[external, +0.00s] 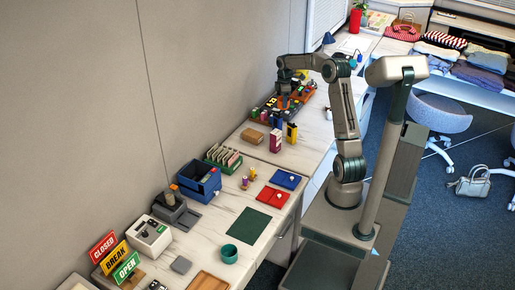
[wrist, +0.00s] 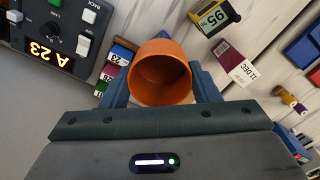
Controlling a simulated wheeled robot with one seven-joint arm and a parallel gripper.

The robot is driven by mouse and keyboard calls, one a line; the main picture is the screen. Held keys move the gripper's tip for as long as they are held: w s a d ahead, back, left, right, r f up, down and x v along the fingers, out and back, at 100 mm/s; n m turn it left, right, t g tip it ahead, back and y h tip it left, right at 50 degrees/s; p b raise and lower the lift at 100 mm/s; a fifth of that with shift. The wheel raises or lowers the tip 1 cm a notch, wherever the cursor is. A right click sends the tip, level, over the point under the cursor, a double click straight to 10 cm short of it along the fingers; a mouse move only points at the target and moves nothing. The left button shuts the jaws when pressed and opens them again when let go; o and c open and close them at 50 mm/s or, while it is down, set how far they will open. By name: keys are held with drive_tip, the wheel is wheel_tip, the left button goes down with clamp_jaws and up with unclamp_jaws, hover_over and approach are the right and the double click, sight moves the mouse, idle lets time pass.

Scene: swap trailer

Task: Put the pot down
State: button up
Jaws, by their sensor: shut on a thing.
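An orange pot (wrist: 160,74) sits between the two blue fingers of my gripper (wrist: 160,88) in the wrist view, with its open mouth facing the camera. The fingers are shut on its sides. In the external view my gripper (external: 285,92) is over the far part of the long desk (external: 315,122), among dark equipment with coloured parts. The pot is too small there to make out clearly. I cannot tell whether its base touches anything.
A panel reading "A 23" (wrist: 45,40), a yellow device reading 95% (wrist: 214,18) and a maroon box (wrist: 234,62) lie around the pot. Nearer on the desk are a teal cup (external: 229,254), a green mat (external: 246,225) and a blue bin (external: 199,183).

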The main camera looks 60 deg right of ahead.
drive_tip(key=s+d+m, duration=0.2)
drive_tip(key=s+d, duration=0.6)
drive_tip(key=s, duration=0.3)
drive_tip(key=s+d+m, duration=0.2)
drive_tip(key=s+d, duration=0.6)
drive_tip(key=s, duration=0.2)
drive_tip(key=w+a+f, duration=0.1)
drive_tip(key=w+f, duration=0.6)
drive_tip(key=f, duration=0.1)
drive_tip(key=w+a+f, duration=0.1)
drive_tip(key=w+f, duration=0.3)
drive_tip(key=shift+w+a+p, duration=0.3)
drive_tip(key=shift+w+p, duration=0.05)
drive_tip(key=shift+p, duration=0.05)
drive_tip(key=shift+f, duration=2.05)
drive_tip(key=shift+f, duration=0.1)
drive_tip(key=o, duration=1)
